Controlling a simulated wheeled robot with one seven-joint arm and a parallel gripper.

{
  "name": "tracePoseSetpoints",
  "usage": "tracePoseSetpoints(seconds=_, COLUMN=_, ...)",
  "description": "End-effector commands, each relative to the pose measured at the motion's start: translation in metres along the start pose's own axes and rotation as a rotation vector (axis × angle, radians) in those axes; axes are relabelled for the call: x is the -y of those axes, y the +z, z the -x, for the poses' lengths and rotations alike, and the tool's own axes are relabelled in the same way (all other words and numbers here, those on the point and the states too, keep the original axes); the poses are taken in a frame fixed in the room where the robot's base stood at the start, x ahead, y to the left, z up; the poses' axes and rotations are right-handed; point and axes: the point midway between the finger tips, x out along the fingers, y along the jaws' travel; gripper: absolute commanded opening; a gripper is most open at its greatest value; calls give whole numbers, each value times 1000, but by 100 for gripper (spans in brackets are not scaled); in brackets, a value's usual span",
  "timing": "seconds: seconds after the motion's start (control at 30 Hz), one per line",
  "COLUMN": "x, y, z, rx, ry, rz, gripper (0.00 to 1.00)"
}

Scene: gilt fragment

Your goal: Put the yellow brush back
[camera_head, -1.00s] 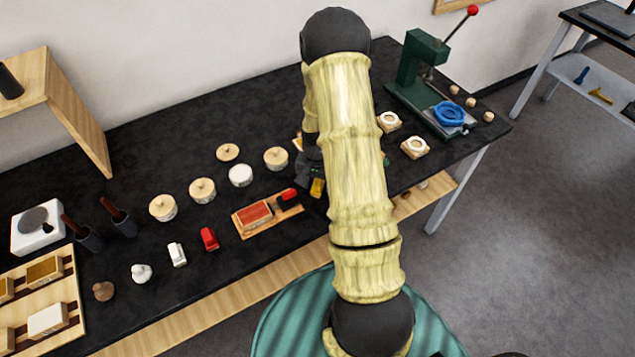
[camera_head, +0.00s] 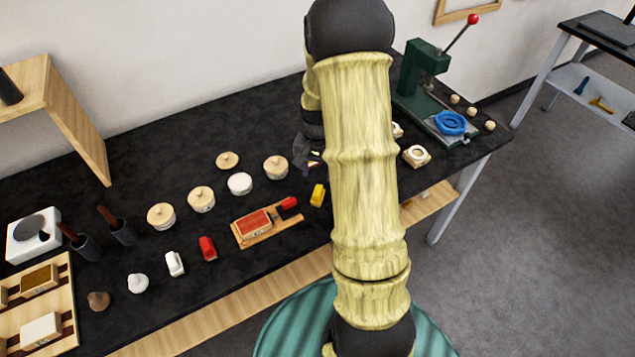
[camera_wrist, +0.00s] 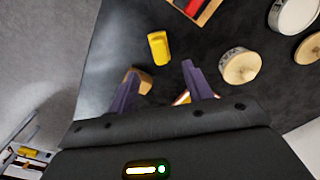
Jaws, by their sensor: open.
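A small yellow block-shaped piece, apparently the yellow brush (camera_head: 318,194), rests on the dark tabletop just right of a wooden tray with a red pad. In the wrist view the yellow brush (camera_wrist: 158,48) lies beyond my fingertips, roughly in line with the gap between them, and nothing touches it. My gripper (camera_wrist: 158,82) is open and empty. In the head view my gripper (camera_head: 308,152) is partly hidden behind my arm, on the wall side of the yellow brush.
The wooden tray (camera_head: 240,237) holds a red pad and a red-ended black piece. Round lidded tins (camera_head: 201,199) stand to the left. A red block (camera_head: 208,248) and a white block (camera_head: 175,263) stand nearer the front. A green press (camera_head: 420,80) stands at right.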

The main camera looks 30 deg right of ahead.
Motion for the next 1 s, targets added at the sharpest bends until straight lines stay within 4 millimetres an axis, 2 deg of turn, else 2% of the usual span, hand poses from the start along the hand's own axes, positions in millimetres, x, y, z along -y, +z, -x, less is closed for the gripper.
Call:
tracePoseSetpoints(seconds=0.1, x=0, y=-1, z=17, rx=-4, ry=-2, rz=0, gripper=50)
tracePoseSetpoints(seconds=0.23, x=0, y=0, z=26, rx=-1, ry=-1, rz=0, gripper=50)
tracePoseSetpoints(seconds=0.8, x=1, y=0, z=27, rx=0, ry=0, rz=2, gripper=50)
tracePoseSetpoints(seconds=0.93, x=5, y=10, z=34, rx=-11, ry=-6, rz=40, gripper=50)
tracePoseSetpoints(seconds=1.0, x=10, y=23, z=42, rx=-27, ry=-13, rz=94, gripper=50)
